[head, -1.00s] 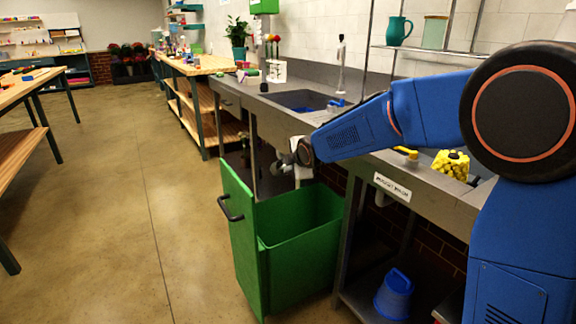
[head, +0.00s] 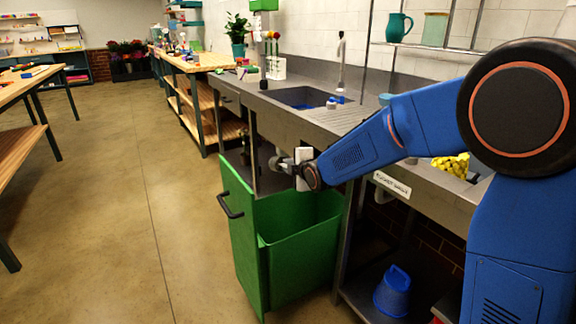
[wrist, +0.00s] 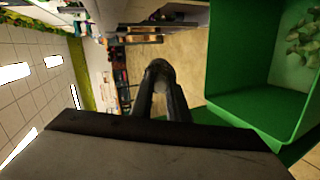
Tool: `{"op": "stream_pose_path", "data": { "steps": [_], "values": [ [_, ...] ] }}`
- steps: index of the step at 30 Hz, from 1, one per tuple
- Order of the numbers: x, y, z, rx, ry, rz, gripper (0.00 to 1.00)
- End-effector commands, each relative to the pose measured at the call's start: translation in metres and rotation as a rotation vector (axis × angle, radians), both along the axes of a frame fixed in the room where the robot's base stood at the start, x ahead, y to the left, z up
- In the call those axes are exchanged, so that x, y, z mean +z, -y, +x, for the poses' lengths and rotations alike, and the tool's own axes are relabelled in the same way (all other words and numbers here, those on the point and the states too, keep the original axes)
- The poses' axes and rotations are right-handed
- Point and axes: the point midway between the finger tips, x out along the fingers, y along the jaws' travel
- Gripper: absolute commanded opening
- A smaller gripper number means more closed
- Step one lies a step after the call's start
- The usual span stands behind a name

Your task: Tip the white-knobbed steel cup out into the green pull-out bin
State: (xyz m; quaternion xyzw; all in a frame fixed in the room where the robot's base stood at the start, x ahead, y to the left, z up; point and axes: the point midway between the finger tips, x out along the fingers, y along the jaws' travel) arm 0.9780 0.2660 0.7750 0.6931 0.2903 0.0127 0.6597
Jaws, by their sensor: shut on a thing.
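My gripper (head: 283,163) is above the green pull-out bin (head: 262,245), near its back edge and beside the sink counter. In the wrist view my gripper (wrist: 159,90) has its two dark fingers shut on a small grey rounded thing (wrist: 158,70), which fits the steel cup. Its white knob and its opening cannot be made out. The bin stands pulled out, its top open and its dark handle on the front panel. In the wrist view the bin (wrist: 225,65) is to the right of the fingers, with some green leaves (wrist: 303,45) inside.
The grey sink counter (head: 320,122) runs behind the bin. A yellow bunch (head: 452,166) lies on it, partly behind my arm. A blue bucket (head: 393,292) is on the shelf below. The floor (head: 110,190) left of the bin is clear.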

Motion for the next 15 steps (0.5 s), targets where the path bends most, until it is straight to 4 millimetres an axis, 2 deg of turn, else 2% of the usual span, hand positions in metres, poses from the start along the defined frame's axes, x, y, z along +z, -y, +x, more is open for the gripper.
{"op": "stream_pose_path", "data": {
  "steps": [15],
  "values": [
    [-0.014, 0.002, -0.003, 0.000, 0.226, 0.153, 0.00]
  ]
}}
